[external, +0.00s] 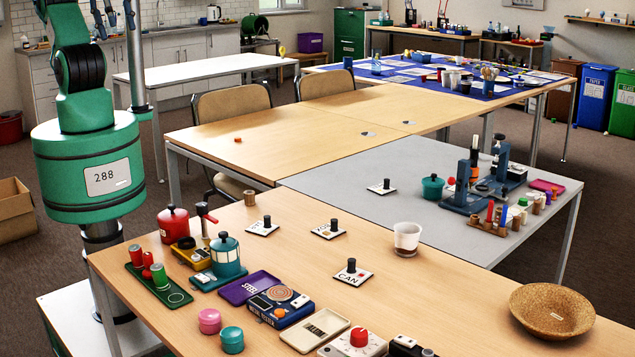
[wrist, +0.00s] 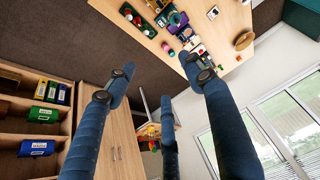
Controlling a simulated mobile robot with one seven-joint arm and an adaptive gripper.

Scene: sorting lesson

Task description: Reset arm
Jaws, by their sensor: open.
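My gripper (wrist: 158,88) shows in the wrist view with its blue fingers spread wide apart. Nothing is held between them. In the wrist view the tabletop with small items lies beyond the fingertips, well away from them, and nothing touches the fingers. In the external view my green arm stands upright at the left, beside the near table. Its upper part is cut off by the top edge, so the gripper is not clearly shown there.
The near wooden table (external: 441,303) holds a red pot (external: 174,225), a teal pot (external: 226,256), a purple tray (external: 250,287), a white cup (external: 407,236) and a cork bowl (external: 551,311). A grey table (external: 345,190) adjoins it. A cardboard box (external: 14,212) lies on the floor.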

